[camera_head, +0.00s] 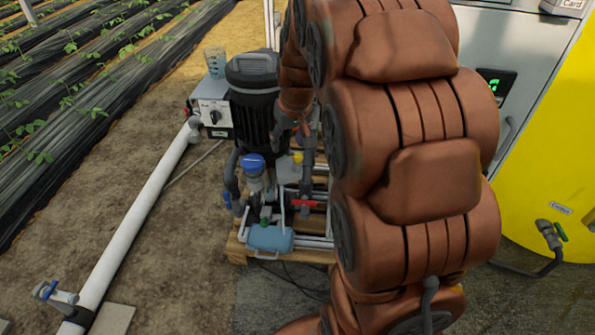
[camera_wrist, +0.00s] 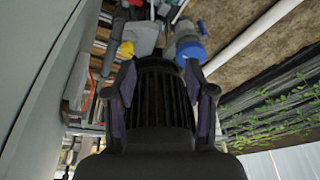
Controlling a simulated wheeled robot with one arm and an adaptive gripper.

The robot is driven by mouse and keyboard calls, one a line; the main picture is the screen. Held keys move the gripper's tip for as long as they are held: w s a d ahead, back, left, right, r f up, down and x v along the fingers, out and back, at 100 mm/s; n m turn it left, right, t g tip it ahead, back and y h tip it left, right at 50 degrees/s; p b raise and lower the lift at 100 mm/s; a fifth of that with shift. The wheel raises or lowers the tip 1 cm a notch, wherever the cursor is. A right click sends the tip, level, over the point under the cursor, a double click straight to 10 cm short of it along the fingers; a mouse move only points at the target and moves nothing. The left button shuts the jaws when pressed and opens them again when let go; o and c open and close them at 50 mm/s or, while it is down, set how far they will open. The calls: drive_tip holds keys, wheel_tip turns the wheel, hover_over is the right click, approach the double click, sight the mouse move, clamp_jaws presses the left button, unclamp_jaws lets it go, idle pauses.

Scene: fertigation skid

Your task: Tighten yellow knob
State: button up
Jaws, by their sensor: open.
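The yellow knob (camera_head: 297,158) is a small yellow piece on the pump skid, just right of the blue-capped fitting (camera_head: 253,162). It also shows in the wrist view (camera_wrist: 125,50), left of and beyond my left fingertip. My gripper (camera_wrist: 160,68) is open in the wrist view, with its two dark fingers apart and a black ribbed body between and behind them. No finger touches the knob there. In the head view my arm hides most of the gripper.
The black motor (camera_head: 253,100) stands on the wooden pallet (camera_head: 237,250) beside a grey control box (camera_head: 214,113). A blue-grey part (camera_head: 270,238) sits in front. A white pipe (camera_head: 140,205) runs along the ground at left. A yellow-and-grey cabinet (camera_head: 545,130) stands right.

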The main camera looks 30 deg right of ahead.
drive_tip(key=t+b, duration=0.1)
drive_tip(key=b, duration=0.4)
approach(297, 155)
drive_tip(key=f, duration=0.1)
drive_tip(key=shift+h, duration=0.4)
drive_tip(key=shift+a+b+x, duration=0.2)
drive_tip(key=shift+b+x, duration=0.95)
drive_tip(key=shift+x, duration=2.85)
drive_tip(key=shift+w+r, duration=0.1)
drive_tip(key=shift+w, duration=0.05)
drive_tip(key=shift+c, duration=0.3)
drive_tip(key=shift+m, duration=0.3)
clamp_jaws()
